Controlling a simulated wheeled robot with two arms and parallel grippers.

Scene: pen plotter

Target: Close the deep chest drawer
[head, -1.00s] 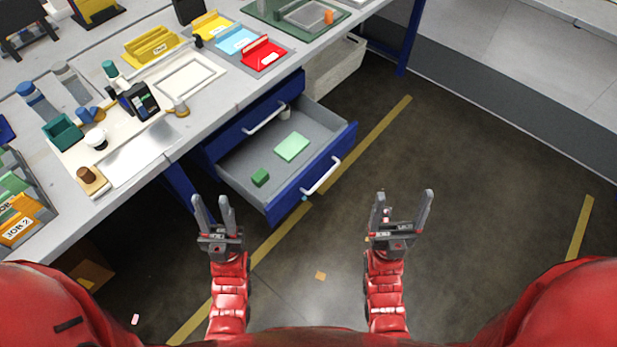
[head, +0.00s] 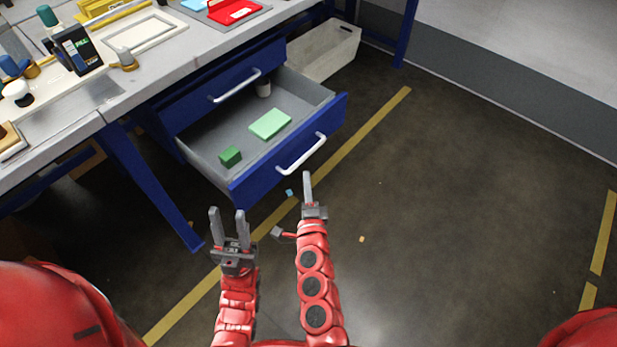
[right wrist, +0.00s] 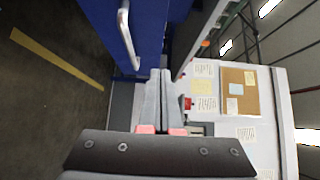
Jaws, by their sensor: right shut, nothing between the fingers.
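The deep chest drawer (head: 290,165) is the lower blue drawer under the workbench, and it stands pulled well out. Its white bar handle (head: 302,154) is on the front panel. The blue front and handle (right wrist: 127,35) also show in the right wrist view. My left gripper (head: 228,225) is open and empty, in front of the drawer's near left corner.
A shut upper blue drawer (head: 222,90) with its own handle sits above. The workbench top (head: 150,85) carries trays and small devices. A whitish bin (head: 325,50) stands on the floor behind the drawer. The floor to the right is clear, with yellow lines (head: 370,130).

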